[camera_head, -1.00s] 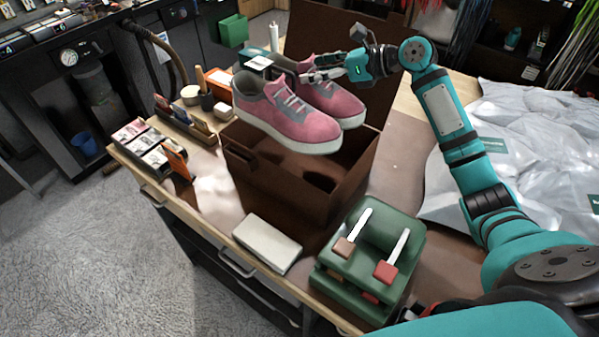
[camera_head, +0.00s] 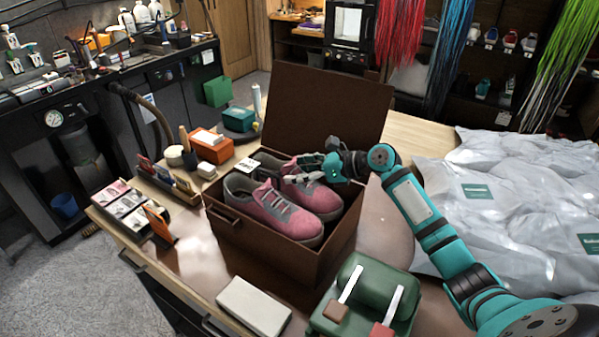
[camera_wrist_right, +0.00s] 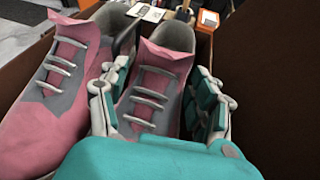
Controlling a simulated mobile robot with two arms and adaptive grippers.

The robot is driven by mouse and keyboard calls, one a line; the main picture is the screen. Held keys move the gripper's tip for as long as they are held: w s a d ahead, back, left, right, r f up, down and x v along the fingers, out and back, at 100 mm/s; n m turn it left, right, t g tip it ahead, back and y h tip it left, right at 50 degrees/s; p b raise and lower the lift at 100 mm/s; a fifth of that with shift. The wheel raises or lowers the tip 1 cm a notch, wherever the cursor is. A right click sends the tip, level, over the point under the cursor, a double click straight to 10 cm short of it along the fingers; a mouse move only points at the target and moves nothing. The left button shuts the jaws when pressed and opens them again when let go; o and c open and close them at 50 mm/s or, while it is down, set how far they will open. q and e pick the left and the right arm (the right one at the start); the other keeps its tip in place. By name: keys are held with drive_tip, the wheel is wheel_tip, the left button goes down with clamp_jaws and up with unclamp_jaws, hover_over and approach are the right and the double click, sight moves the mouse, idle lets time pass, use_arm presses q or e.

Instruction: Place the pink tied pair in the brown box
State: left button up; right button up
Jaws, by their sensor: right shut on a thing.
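The pink tied pair (camera_head: 279,213) of sneakers, pink with grey panels and grey laces, sits inside the open brown box (camera_head: 262,260), heels toward the back left. Their upper parts show above the rim; the soles are mostly hidden, so I cannot tell if they rest on the bottom. My right gripper (camera_head: 311,168) reaches over the box's right side and is shut on the right-hand shoe. In the right wrist view its fingers (camera_wrist_right: 163,105) straddle that shoe (camera_wrist_right: 155,90), with the other shoe (camera_wrist_right: 55,85) beside it at left. My left gripper is not in view.
The box lid (camera_head: 325,105) stands open behind. A green brush holder (camera_head: 370,290) and a pale block (camera_head: 254,306) are in front. White bags (camera_head: 520,190) fill the right side. Card holders (camera_head: 125,203), an orange box (camera_head: 211,147) and small jars stand left of the box.

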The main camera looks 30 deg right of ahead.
drive_tip(key=shift+f, duration=0.15)
drive_tip(key=shift+f, duration=0.4)
drive_tip(key=shift+f, duration=0.15)
drive_tip(key=o, duration=1.4)
drive_tip(key=shift+f, duration=0.15)
drive_tip(key=shift+r, duration=0.55)
drive_tip(key=b+v, duration=0.2)
drive_tip(key=v, duration=1)
drive_tip(key=shift+r, duration=0.2)
